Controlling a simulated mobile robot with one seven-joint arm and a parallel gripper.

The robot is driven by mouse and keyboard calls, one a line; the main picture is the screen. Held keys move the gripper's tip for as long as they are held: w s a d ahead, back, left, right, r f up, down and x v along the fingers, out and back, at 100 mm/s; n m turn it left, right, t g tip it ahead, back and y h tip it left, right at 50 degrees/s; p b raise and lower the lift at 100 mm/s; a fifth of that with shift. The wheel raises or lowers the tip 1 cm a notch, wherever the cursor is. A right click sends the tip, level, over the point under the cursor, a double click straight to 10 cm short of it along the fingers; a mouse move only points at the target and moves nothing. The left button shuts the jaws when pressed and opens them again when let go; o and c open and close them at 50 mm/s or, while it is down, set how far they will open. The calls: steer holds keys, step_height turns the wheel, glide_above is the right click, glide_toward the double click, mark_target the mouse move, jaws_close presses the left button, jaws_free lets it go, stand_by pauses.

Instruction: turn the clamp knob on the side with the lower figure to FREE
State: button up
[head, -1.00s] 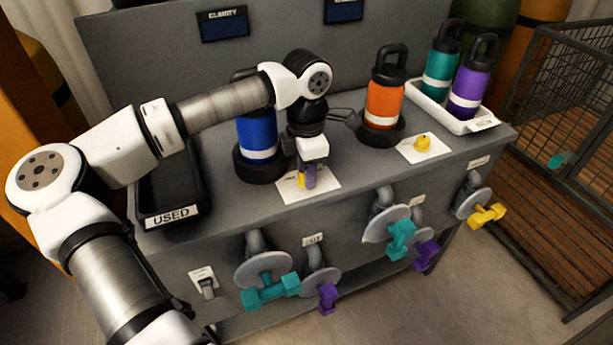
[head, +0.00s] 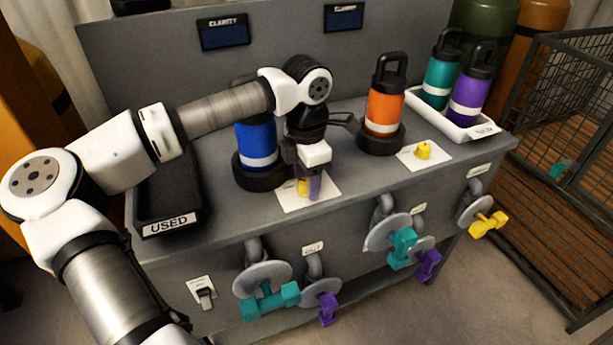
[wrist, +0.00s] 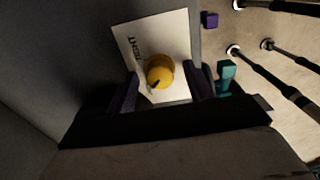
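The left yellow clamp knob (head: 302,187) sits on a white plate (head: 290,202) in front of the blue bottle (head: 257,145). The right yellow clamp knob (head: 424,150) sits on its own plate by the orange bottle (head: 384,108). My gripper (head: 309,187) points down over the left knob. In the wrist view the left knob (wrist: 160,71) lies between my two purple fingertips (wrist: 162,90), with gaps on both sides; the gripper is open. A dark pointer mark shows on the knob. Two dark displays (head: 223,32) (head: 343,17) read CLARITY; their figures are not legible.
A black USED tray (head: 143,215) lies left. A white tray (head: 455,129) holds teal and purple bottles at the right. Teal, purple and yellow valve handles (head: 270,300) stick out of the front. A wire cage (head: 570,130) stands right.

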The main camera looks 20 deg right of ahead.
step_height(320, 180, up, 14)
stand_by(0.7)
steer(key=shift+f, duration=0.15)
